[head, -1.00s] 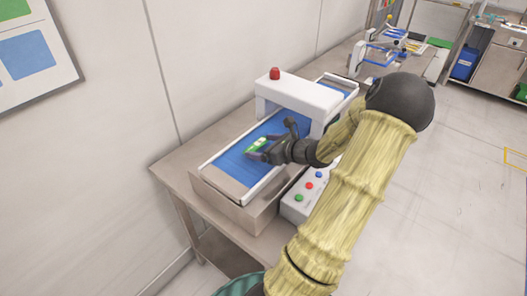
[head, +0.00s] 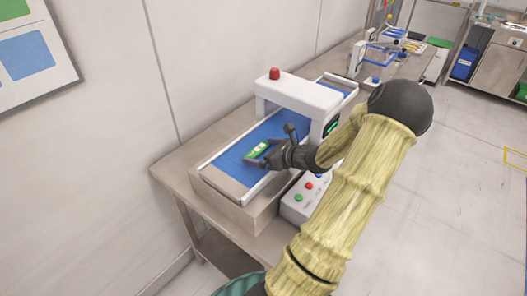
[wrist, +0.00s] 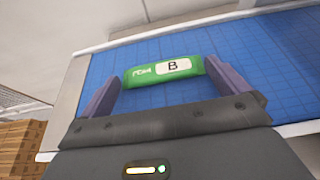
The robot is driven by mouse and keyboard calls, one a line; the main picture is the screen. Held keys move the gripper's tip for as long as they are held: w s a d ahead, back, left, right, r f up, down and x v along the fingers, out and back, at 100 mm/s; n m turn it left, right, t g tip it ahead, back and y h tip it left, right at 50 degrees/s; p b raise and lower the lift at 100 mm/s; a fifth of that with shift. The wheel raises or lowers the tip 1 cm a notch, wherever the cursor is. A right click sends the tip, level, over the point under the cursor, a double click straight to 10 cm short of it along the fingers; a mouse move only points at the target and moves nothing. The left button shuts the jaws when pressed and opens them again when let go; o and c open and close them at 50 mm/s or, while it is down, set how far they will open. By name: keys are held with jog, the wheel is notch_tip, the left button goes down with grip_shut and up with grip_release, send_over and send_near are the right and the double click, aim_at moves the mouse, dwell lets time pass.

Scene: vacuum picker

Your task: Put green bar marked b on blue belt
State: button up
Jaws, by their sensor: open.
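The green bar marked B (wrist: 164,71) lies on the blue belt (wrist: 150,50) in the wrist view, its label facing up. In the head view the green bar (head: 257,151) shows near the front end of the blue belt (head: 232,162). My gripper (wrist: 163,88) is open, with one purple finger near each end of the bar. A small gap seems to show at the right end; contact at the left end I cannot tell. In the head view my gripper (head: 263,161) is low over the belt, beside the bar.
A white arch (head: 298,93) with a red knob (head: 275,73) spans the belt behind the bar. A control box (head: 305,198) with coloured buttons stands to the right of the belt. Raised side rails (head: 221,150) edge the belt. A wall is close on the left.

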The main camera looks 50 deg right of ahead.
jog(key=b+v, duration=0.1)
jog(key=v, duration=1.1)
jog(key=shift+w, duration=0.1)
dwell(0.4)
